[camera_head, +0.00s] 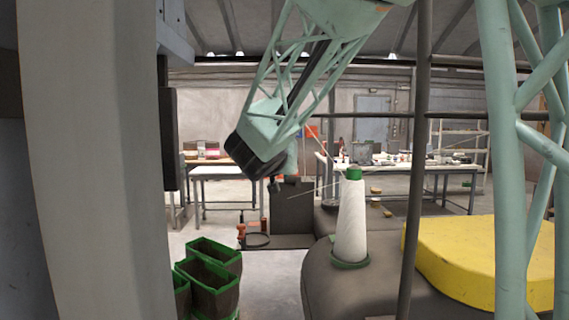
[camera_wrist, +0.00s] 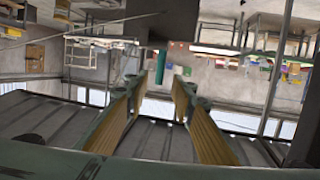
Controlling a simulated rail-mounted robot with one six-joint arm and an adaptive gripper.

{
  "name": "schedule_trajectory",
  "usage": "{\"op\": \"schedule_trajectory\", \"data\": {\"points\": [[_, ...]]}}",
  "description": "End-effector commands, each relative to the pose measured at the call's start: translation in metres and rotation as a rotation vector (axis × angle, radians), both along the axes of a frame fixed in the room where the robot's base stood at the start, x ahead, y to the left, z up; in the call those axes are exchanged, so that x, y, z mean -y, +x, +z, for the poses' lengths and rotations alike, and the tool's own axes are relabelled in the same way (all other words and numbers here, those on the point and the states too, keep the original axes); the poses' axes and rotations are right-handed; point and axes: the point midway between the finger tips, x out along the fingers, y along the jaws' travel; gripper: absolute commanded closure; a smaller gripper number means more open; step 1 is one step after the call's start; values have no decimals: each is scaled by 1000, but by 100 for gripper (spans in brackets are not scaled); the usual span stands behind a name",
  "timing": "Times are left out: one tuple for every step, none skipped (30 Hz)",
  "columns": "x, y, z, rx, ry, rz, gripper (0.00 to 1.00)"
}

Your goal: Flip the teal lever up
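I cannot make out the teal lever in either view. My gripper (camera_wrist: 157,88) shows in the wrist view, with its two fingers and tan inner pads pointing away from the camera. The fingers are apart, and nothing is held between them. The wrist view is upside down, with the roof at the bottom and the room's tables at the top. In the head view my teal lattice arm hangs down from the top middle; my fingers cannot be made out there.
A white thread cone (camera_head: 350,225) with a green top stands on a dark rounded machine body (camera_head: 350,290). A yellow block (camera_head: 470,262) lies to its right. Green-rimmed bins (camera_head: 212,270) stand on the floor at lower left. A dark vertical post (camera_head: 418,150) crosses the view. Worktables (camera_head: 230,170) stand behind.

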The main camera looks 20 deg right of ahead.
Motion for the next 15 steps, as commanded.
{"op": "schedule_trajectory", "data": {"points": [[-3,-5,2,1,0,1,77],[-5,-8,3,1,0,1,77],[-7,-11,4,1,-2,1,77],[-9,-14,4,1,-2,1,77],[-11,-16,5,0,-1,1,77],[-12,-19,5,1,0,1,77],[-13,-21,5,0,0,1,77],[-15,-23,6,0,0,1,77],[-16,-25,6,0,0,1,77],[-16,-26,7,0,0,1,77],[-17,-27,7,1,0,1,77],[-18,-28,8,1,0,1,77],[-19,-29,8,0,-1,1,77],[-19,-30,8,0,-1,1,77],[-19,-31,8,0,-1,0,77]]}}
